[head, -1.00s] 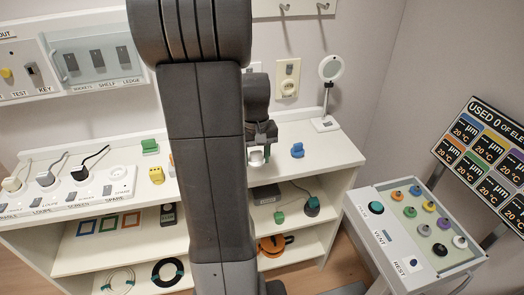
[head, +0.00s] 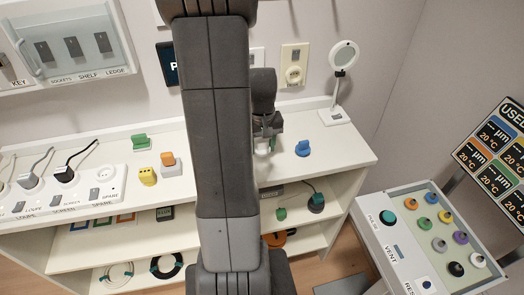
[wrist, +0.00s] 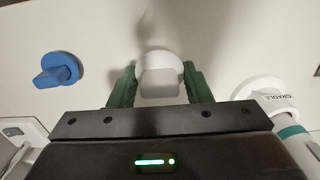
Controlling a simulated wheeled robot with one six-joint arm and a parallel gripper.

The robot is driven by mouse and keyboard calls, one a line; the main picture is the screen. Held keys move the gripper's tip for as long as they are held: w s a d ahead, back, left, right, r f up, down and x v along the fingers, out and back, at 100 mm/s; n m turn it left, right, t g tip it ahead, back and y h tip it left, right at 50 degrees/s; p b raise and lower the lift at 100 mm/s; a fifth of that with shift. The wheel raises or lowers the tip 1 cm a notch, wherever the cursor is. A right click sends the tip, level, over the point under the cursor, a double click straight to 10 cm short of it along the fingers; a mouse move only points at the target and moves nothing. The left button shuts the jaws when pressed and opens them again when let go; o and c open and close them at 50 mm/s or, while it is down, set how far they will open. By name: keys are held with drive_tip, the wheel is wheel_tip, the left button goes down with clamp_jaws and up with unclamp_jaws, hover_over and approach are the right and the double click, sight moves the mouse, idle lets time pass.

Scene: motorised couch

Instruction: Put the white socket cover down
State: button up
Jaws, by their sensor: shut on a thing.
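The white socket cover (wrist: 160,78) is between the green fingers of my gripper (wrist: 160,88) in the wrist view. My gripper is shut on it. In the head view the cover (head: 263,147) shows as a small white piece under my gripper (head: 264,138), over the white shelf top, just right of my dark arm. The frames do not clearly show whether its underside touches the shelf top. My arm hides part of the shelf behind it.
A blue knobbed piece (head: 303,148) stands right of the cover; it also shows in the wrist view (wrist: 60,70). A magnifier (head: 340,75) stands behind. A part labelled CRADLE (wrist: 268,92) lies on the other side. Bare shelf top surrounds the cover.

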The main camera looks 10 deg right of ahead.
sight(262, 152)
drive_tip(key=shift+f, duration=1.5)
drive_tip(key=shift+f, duration=0.15)
drive_tip(key=o, duration=1)
drive_tip(key=shift+c, duration=0.2)
wheel_tip(262, 152, up, 12)
drive_tip(key=shift+r, duration=0.15)
